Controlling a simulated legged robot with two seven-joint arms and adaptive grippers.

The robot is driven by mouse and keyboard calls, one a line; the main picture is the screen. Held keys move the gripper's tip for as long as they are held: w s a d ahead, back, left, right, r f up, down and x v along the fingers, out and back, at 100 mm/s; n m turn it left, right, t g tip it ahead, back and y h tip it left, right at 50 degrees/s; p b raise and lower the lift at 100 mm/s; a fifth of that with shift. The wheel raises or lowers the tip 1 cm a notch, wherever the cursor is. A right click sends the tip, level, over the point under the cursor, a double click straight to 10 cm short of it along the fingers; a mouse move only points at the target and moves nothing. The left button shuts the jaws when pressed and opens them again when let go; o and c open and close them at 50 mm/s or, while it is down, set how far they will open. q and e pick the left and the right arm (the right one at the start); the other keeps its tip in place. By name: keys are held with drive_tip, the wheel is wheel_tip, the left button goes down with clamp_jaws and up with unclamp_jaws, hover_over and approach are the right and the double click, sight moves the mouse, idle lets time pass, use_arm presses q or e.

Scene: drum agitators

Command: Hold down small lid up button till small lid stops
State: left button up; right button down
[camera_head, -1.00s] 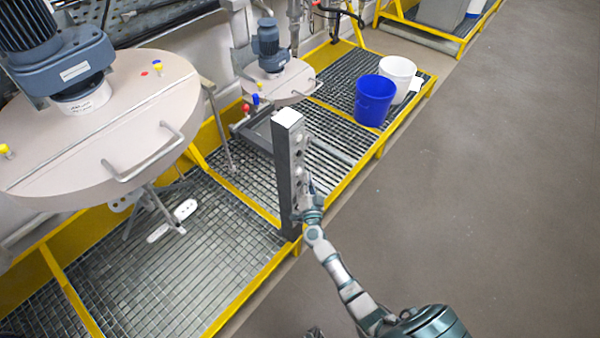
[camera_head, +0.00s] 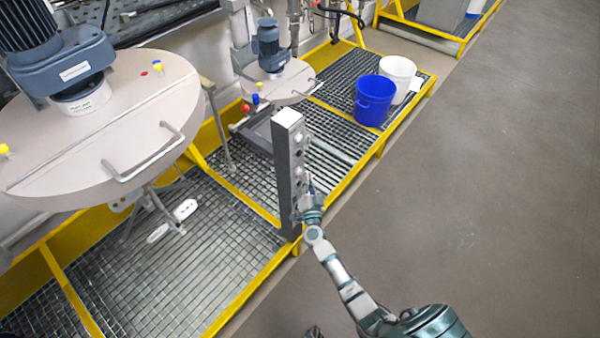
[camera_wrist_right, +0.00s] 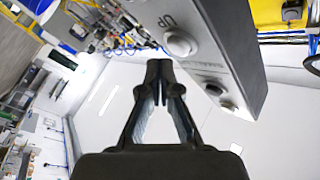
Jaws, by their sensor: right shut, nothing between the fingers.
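The small lid (camera_head: 293,82), a round beige disc with a blue motor (camera_head: 266,45) on top, is up at the back, above the grating. The grey control post (camera_head: 284,185) stands upright in front of it, with several buttons on its right face. In the right wrist view, a round pale button (camera_wrist_right: 180,43) marked UP is on the post. My right gripper (camera_head: 310,198) is beside the post's lower button face. Its fingertips (camera_wrist_right: 160,70) are shut and empty, close to the UP button; I cannot tell whether they touch it. My left gripper is not in view.
A large lid (camera_head: 95,135) with a motor and handle fills the left. A blue bucket (camera_head: 374,98) and a white bucket (camera_head: 399,72) stand on the yellow-edged grating (camera_head: 185,265). The floor (camera_head: 480,190) to the right is clear.

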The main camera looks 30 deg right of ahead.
drive_tip(key=shift+w+a+r, duration=0.1)
drive_tip(key=shift+w+a, duration=0.1)
drive_tip(key=shift+w, duration=0.15)
drive_tip(key=shift+w+a, duration=0.2)
drive_tip(key=shift+w, duration=0.3)
idle(0.6)
drive_tip(key=shift+s, duration=0.15)
idle(2.7)
drive_tip(key=shift+s+d+p, duration=0.4)
drive_tip(key=shift+s+p, duration=0.2)
drive_tip(key=shift+s, duration=0.15)
